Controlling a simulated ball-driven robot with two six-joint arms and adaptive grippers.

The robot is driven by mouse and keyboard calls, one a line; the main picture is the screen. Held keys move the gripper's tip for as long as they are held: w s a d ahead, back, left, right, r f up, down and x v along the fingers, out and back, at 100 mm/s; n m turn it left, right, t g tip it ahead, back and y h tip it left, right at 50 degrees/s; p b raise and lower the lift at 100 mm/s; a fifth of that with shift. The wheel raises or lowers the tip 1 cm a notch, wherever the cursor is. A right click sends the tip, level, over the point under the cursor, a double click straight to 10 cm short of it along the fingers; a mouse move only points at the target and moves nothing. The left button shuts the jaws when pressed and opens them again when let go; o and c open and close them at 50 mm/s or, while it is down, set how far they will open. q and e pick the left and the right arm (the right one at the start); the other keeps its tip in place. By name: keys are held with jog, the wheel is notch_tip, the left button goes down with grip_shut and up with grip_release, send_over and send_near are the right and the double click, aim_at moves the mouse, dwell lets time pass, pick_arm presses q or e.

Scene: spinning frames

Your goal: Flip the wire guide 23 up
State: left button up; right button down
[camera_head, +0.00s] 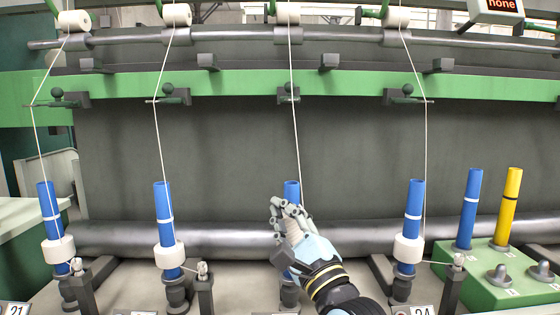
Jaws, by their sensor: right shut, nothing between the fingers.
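Wire guides sit on the green rail, one above each spindle. Counting from the plates 21 at the left and 24 at the right, the third guide (289,94) is wire guide 23. It is a small dark piece with a rounded knob, and a white thread (294,140) runs down past it. Its exact tilt is too small to tell. My right gripper (284,208) is shut and empty, well below the guide. It is in front of the blue bobbin (291,187) of the third spindle and hides most of it. My left gripper is not in view.
Other guides are at the left (65,98), left of centre (170,95) and right (407,95). Blue bobbins with threads (162,200) stand below them. A green box (490,282) at the right holds a blue and a yellow tube (509,200). The dark panel between rail and bobbins is clear.

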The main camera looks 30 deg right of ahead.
jog(key=s+d+r+m+t+h, duration=0.1)
jog(key=d+r+m+t+h, duration=0.1)
jog(key=d+r+m+h, duration=0.45)
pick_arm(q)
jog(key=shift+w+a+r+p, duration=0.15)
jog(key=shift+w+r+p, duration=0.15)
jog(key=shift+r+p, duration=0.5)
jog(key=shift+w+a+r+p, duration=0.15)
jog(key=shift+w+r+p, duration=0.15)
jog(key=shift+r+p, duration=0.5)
pick_arm(e)
jog(key=m+h, duration=0.1)
jog(key=m, duration=0.3)
send_near(291, 91)
jog(key=shift+w+r, duration=0.25)
jog(key=shift+w, duration=0.4)
jog(key=shift+w+r, duration=0.3)
jog(key=shift+w, duration=0.35)
